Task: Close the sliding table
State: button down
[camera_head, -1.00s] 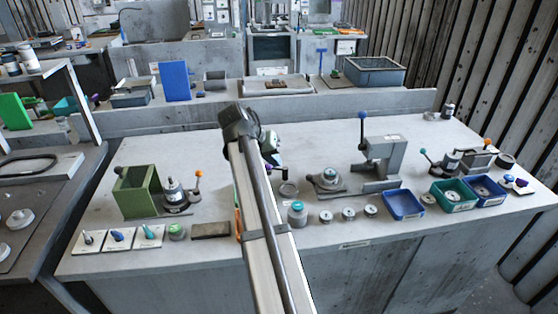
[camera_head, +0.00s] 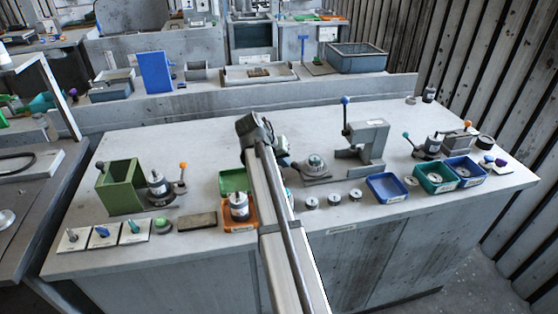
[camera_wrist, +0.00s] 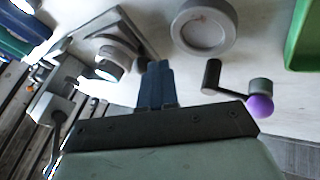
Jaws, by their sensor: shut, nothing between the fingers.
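A round grey fixture on a flat base (camera_head: 314,166) sits on the bench, just left of the grey press (camera_head: 372,148) with its blue-knobbed lever. I take this fixture for the sliding table; it stands out beside the press. In the wrist view the fixture (camera_wrist: 112,58) is at upper left, left of my fingertips. My gripper (camera_wrist: 158,66) is shut and empty, its two blue fingers together. I cannot tell whether it touches the fixture. In the head view my arm hides the fingers.
A grey ring (camera_wrist: 204,25) and a purple-knobbed crank (camera_wrist: 258,105) are near my fingers. In the head view, an orange tray (camera_head: 238,224) lies left of my arm. Several small round parts and a blue tray (camera_head: 388,188) line the front right.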

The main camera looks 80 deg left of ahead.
aim_at(314, 156)
jog(key=w, duration=1.4)
jog(key=shift+s+a+r, duration=0.1)
jog(key=shift+s, duration=0.25)
jog(key=s, duration=0.2)
jog(key=s+r, duration=0.1)
jog(key=s, duration=0.1)
jog(key=shift+a+r, duration=0.15)
jog(key=shift+r, duration=0.05)
jog(key=v, duration=0.9)
